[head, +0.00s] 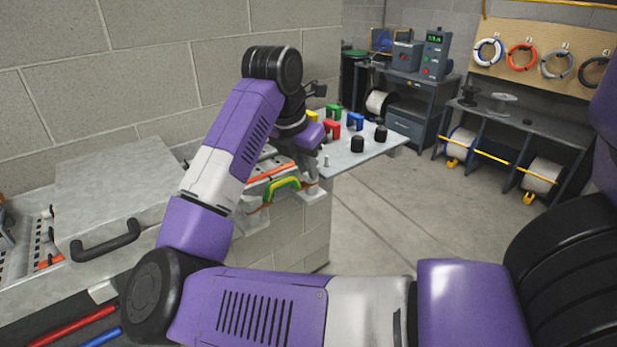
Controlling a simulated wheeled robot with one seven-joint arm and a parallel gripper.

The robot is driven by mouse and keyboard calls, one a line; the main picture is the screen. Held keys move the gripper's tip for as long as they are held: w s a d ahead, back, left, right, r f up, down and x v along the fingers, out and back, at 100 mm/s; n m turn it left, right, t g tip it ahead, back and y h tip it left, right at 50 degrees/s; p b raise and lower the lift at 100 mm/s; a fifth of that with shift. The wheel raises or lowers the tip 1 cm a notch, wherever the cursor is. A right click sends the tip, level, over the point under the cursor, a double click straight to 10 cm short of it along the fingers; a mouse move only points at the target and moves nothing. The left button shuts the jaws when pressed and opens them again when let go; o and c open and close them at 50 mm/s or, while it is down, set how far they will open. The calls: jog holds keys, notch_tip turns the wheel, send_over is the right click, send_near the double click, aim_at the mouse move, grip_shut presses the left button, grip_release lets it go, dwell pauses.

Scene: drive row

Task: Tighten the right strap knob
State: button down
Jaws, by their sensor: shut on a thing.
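My gripper (304,160) points down at the right end of a cable run, at the near left edge of a grey plate (352,160). My own wrist and forearm cover most of it. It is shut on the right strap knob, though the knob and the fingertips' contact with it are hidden. Orange and green cables (284,186) run below between a left pale bracket (257,222) and a right pale bracket (313,192). The left strap knob cannot be made out behind my arm.
The grey plate carries two black knobs (357,144), red clips (332,129), a blue clip (355,121), a green clip (333,111) and a small metal post (326,161). A metal case (130,190) with a black handle lies left. A block wall stands behind.

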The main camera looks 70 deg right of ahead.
jog(key=m+b, duration=0.2)
jog(key=g+b, duration=0.1)
jog(key=shift+w+f+m, duration=0.25)
jog(key=shift+m, duration=0.15)
jog(key=m+b, duration=0.2)
jog(key=m+g+y+b, duration=0.1)
jog(key=shift+w+d+r+m, duration=0.15)
jog(key=shift+d+r+m, duration=0.05)
jog(key=shift+d+m, duration=0.1)
jog(key=m+g+y, duration=0.1)
jog(key=m, duration=0.2)
jog(key=shift+w+d+r+b, duration=0.1)
jog(key=shift+d+b, duration=0.05)
jog(key=shift+b, duration=0.15)
jog(key=shift+d+m+y, duration=0.15)
jog(key=shift+m+y, duration=0.55)
jog(key=shift+m, duration=1.1)
jog(key=c, duration=1.5)
grip_release()
jog(key=shift+o, duration=0.2)
jog(key=v, duration=0.7)
jog(key=shift+w+r, duration=0.3)
jog(key=shift+r, duration=0.05)
